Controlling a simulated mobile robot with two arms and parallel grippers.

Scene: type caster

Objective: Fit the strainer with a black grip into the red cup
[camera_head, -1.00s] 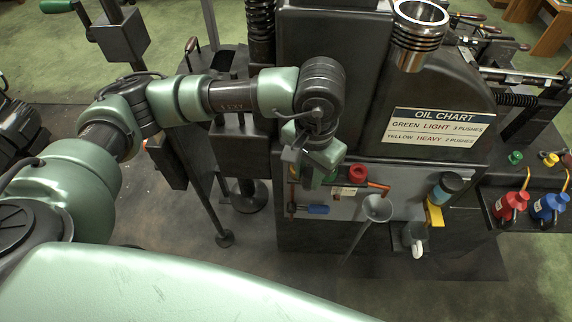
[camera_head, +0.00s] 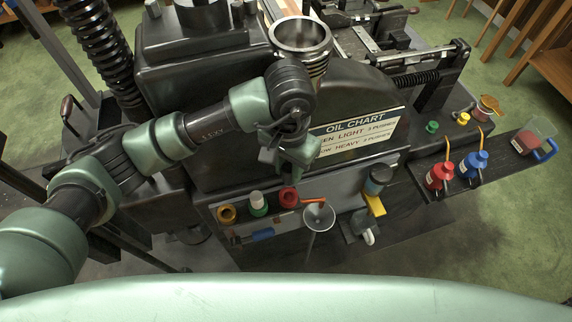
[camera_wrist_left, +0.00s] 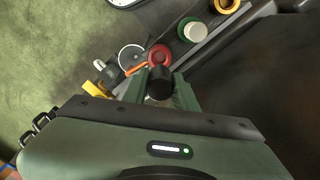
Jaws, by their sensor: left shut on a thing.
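My left gripper (camera_head: 297,168) is above the front shelf of the dark machine, close over the red cup (camera_head: 288,197). In the left wrist view its fingers (camera_wrist_left: 160,95) are closed around a black cylindrical grip (camera_wrist_left: 160,83). The strainer part below this grip is hidden, so I cannot tell whether it touches the cup. The red cup (camera_wrist_left: 158,54) shows just beyond the grip as a round red rim, partly covered by the grip. My right gripper is in neither view.
A green-and-white cup (camera_head: 258,204) and a yellow cup (camera_head: 227,213) stand left of the red cup. A grey funnel (camera_head: 318,217) is close on its right, by an orange bar (camera_head: 313,201). Red (camera_head: 440,175) and blue (camera_head: 473,165) oil cans stand farther right.

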